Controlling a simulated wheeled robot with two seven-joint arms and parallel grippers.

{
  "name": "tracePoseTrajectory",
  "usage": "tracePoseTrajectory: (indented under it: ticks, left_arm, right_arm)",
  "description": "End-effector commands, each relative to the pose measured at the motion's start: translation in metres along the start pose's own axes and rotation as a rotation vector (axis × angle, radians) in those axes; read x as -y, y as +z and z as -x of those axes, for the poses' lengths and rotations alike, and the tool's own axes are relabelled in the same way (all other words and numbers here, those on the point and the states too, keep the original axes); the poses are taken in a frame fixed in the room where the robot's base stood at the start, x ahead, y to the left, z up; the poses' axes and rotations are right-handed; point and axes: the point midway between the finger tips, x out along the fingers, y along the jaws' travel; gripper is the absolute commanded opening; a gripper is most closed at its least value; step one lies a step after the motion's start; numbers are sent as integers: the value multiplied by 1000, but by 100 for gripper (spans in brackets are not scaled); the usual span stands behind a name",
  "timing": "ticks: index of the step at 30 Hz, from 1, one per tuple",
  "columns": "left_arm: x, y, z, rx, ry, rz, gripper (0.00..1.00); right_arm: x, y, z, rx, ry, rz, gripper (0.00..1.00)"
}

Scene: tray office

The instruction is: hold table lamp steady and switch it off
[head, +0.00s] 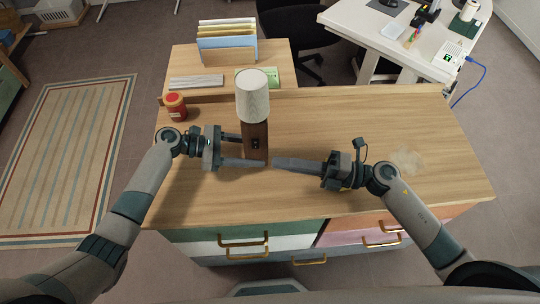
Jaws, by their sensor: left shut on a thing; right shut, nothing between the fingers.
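The table lamp (257,131) stands upright on the wooden desk. It has a white cylindrical shade (252,100) and a brown block body with a small dark switch (255,144) on its front. I cannot tell from the shade whether it is lit. My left gripper (252,150) comes in from the left and is shut on the lamp body low down, one finger towards the back and one towards the front. My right gripper (275,163) is shut and empty. Its fingertips point left and end just right of the lamp body, below the switch's level in the picture; contact is unclear.
A red-lidded jar (175,107) stands at the desk's left edge. Behind the lamp are a grey keyboard-like slab (196,82), a green item (272,78) and a file holder (227,50). The desk's right side is clear except for a pale patch (407,161).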

Motion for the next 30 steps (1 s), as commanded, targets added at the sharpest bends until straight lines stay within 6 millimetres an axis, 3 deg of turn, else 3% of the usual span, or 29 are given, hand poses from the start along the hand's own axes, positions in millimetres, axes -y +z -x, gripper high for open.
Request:
tracePoseTrajectory:
  ticks: [3,10,26,27,29,30]
  left_arm:
    - [0,0,0,0,0,0,39]
    - [0,0,0,0,1,0,39]
    - [-1,0,0,0,2,0,39]
    - [-1,0,0,0,2,0,61]
    - [-1,0,0,0,2,0,73]
    - [-1,0,0,0,2,0,73]
  right_arm:
    - [0,0,23,-1,-3,-1,0]
    - [-2,0,50,-1,-1,1,0]
    - [-3,0,56,-1,1,1,0]
    - [-3,0,56,-1,1,1,0]
    - [-3,0,56,-1,1,1,0]
    - [-3,0,56,-1,1,1,0]
